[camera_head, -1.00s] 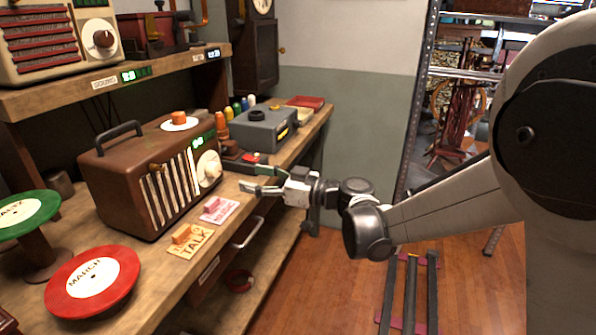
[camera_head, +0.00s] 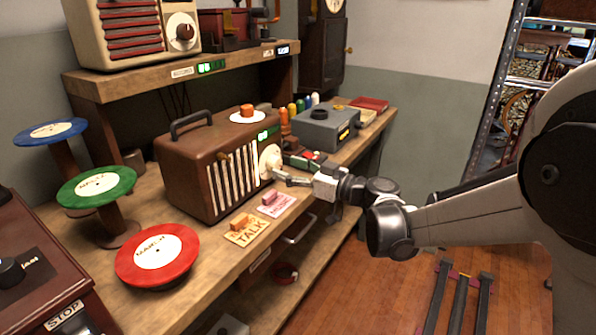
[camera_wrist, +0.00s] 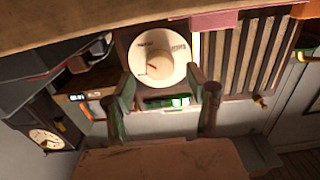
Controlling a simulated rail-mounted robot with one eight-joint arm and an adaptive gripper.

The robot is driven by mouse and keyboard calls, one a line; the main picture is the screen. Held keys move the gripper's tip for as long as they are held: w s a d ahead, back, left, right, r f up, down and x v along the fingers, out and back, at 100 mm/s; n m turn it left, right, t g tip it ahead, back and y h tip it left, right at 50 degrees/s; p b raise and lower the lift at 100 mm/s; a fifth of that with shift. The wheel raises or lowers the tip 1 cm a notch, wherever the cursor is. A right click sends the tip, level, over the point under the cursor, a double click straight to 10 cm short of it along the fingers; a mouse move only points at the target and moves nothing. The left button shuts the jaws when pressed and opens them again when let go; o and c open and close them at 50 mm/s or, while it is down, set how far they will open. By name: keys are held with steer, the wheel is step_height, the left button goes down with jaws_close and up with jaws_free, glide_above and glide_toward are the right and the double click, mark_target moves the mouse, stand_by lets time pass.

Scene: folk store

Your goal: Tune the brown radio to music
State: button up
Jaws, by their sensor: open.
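My gripper (camera_head: 282,172) is open in front of the dial. In the wrist view, my gripper's fingers (camera_wrist: 160,78) are spread either side of the dial's lower edge. Whether they touch it, I cannot tell.
An orange TALK card (camera_head: 247,230) and a pink card (camera_head: 276,206) lie in front of the radio. A grey box (camera_head: 328,130) stands behind my gripper. Red (camera_head: 157,253), green (camera_head: 97,186) and blue (camera_head: 50,131) discs are at left. A cream radio (camera_head: 135,35) sits on the shelf.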

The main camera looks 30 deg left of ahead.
steer(key=shift+a, duration=1.2)
steer(key=shift+a, duration=0.2)
steer(key=c, duration=0.8)
steer(key=shift+o, duration=0.2)
